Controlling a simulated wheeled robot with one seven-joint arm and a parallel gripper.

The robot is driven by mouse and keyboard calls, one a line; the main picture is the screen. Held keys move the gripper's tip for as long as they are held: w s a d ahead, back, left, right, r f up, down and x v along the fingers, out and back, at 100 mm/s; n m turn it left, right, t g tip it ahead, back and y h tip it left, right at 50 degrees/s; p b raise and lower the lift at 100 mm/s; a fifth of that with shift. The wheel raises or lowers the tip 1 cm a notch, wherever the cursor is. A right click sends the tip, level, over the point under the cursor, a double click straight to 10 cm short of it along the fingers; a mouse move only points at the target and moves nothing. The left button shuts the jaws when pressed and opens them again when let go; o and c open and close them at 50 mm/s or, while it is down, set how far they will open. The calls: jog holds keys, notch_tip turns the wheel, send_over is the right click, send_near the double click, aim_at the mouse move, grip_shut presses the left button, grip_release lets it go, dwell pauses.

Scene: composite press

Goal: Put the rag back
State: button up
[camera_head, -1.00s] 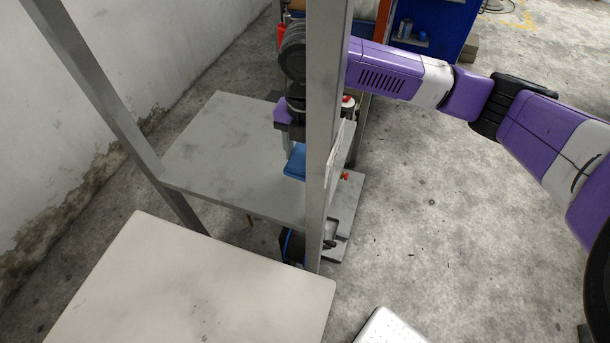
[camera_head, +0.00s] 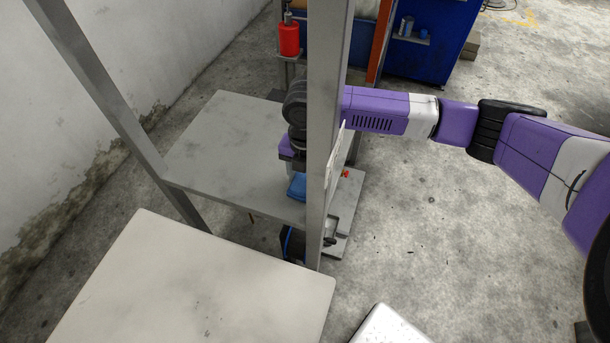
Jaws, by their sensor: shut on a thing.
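The blue rag (camera_head: 297,187) shows at the right edge of the grey shelf (camera_head: 225,140), just left of the front metal post. My gripper (camera_head: 292,168) is directly above the rag and shut on it. The post hides part of the gripper and the rag's right side. I cannot tell whether the rag touches the shelf surface.
The grey metal post (camera_head: 327,130) stands right in front of my wrist. A pale table top (camera_head: 190,290) fills the lower left. A red bottle (camera_head: 288,38) stands behind, near a blue cabinet (camera_head: 425,45). The shelf's left part is bare.

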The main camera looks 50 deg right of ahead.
jog(key=shift+f, duration=0.15)
jog(key=o, duration=1.5)
jog(key=shift+c, duration=0.2)
notch_tip(320, 180, up, 12)
jog(key=b, duration=0.1)
jog(key=shift+r, duration=0.2)
